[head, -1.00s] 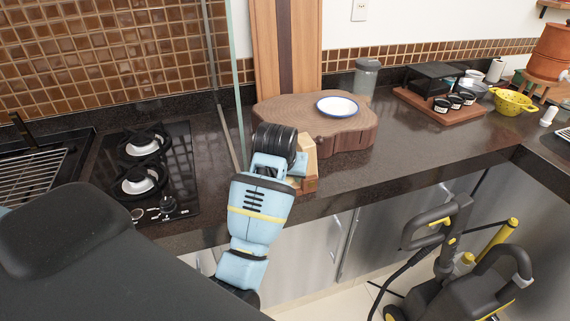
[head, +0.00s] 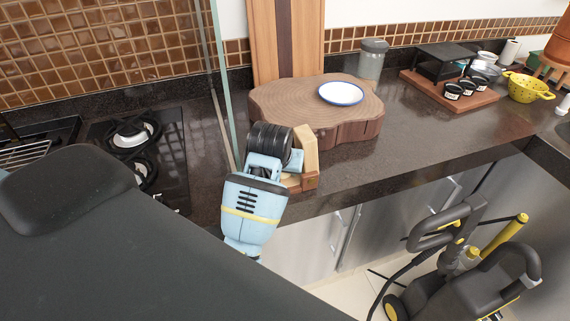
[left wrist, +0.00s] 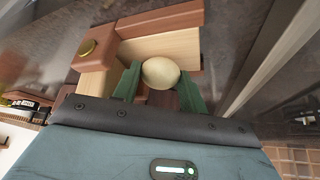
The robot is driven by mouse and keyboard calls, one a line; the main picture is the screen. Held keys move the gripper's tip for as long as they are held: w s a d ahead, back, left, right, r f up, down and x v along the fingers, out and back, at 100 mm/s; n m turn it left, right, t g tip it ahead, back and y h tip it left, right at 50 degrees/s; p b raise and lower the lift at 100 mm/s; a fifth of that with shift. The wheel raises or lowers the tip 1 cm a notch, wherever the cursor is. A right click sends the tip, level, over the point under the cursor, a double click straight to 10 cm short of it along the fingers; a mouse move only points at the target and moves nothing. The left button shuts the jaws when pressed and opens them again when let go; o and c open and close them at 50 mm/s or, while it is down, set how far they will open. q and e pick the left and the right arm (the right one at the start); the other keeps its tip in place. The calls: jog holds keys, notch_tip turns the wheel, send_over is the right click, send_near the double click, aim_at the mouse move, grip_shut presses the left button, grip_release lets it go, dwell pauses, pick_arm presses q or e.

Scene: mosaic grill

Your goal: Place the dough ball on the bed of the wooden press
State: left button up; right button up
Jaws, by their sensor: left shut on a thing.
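The pale, round dough ball (left wrist: 160,73) sits between the two green fingers of my left gripper (left wrist: 160,86) in the left wrist view. The gripper is shut on it. The wooden press, with pale boards (left wrist: 160,47) and reddish-brown end blocks, lies right by the ball. The ball overlaps the press in that view; I cannot tell whether it touches the bed. In the head view my left arm hides the ball, the fingers and much of the press, whose right side (head: 307,155) shows at the counter's front. My right gripper is not in view.
A thick wooden slab (head: 290,98) with a white blue-rimmed plate (head: 341,93) stands behind the press. A glass panel edge (head: 219,80) rises to the left, beside the cooktop (head: 172,158).

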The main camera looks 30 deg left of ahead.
pick_arm(q)
jog(key=shift+w+f, duration=0.15)
jog(key=shift+f, duration=0.05)
jog(key=shift+s+d+r, duration=0.1)
jog(key=shift+s+r, duration=0.05)
jog(key=shift+s, duration=0.2)
jog(key=o, duration=0.7)
jog(key=shift+w+f, duration=0.15)
jog(key=shift+f, duration=0.05)
jog(key=shift+r, duration=0.15)
